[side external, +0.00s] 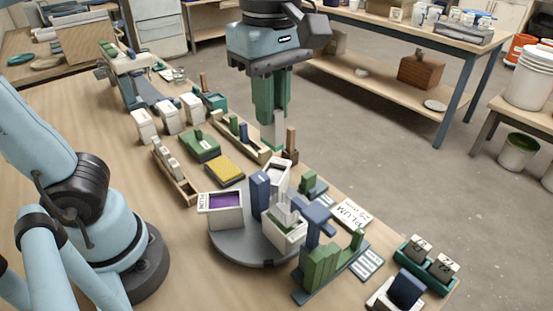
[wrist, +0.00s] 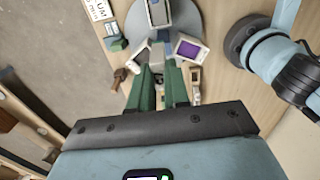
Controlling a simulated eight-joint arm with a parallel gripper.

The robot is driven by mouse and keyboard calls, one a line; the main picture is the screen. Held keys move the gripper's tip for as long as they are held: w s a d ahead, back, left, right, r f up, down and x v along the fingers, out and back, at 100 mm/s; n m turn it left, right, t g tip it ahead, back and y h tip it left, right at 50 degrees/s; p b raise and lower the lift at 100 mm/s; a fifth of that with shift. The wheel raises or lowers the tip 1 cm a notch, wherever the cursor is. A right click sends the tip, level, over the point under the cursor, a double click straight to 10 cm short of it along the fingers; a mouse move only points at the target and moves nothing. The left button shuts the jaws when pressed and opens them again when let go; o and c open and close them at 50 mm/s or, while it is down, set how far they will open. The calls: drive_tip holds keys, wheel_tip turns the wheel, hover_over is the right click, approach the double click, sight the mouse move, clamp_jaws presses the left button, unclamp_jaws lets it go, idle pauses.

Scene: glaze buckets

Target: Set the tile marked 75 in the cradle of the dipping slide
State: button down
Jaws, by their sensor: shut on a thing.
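My gripper (side external: 272,112), with green fingers, is shut on a pale, narrow tile (side external: 279,130) and holds it upright near the back edge of the table. No number on it is readable. In the wrist view the green fingers (wrist: 160,92) show with the tile mostly hidden between them. What looks like the dipping slide is a blue upright (side external: 318,214) at the near right edge of a round grey turntable (side external: 232,243). I cannot make out its cradle clearly. A white bucket (side external: 288,238) with pale parts above its mouth stands beside it.
A white bucket with purple glaze (side external: 224,208) stands on the turntable. A yellow sponge (side external: 225,169), a wooden rack (side external: 177,180) and another long rack (side external: 236,137) lie left of it. Green blocks (side external: 323,264) stand in front; a PLUM card (side external: 352,214) lies right.

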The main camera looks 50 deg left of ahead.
drive_tip(key=shift+s+d+f, duration=0.1)
drive_tip(key=shift+d+f, duration=0.45)
drive_tip(key=shift+f, duration=1.2)
drive_tip(key=shift+d+f, duration=0.6)
drive_tip(key=shift+f, duration=1.2)
drive_tip(key=shift+s+d+f, duration=0.1)
drive_tip(key=shift+d+f, duration=0.45)
drive_tip(key=shift+f, duration=1.2)
drive_tip(key=c, duration=1)
unclamp_jaws()
drive_tip(key=shift+r, duration=3.5)
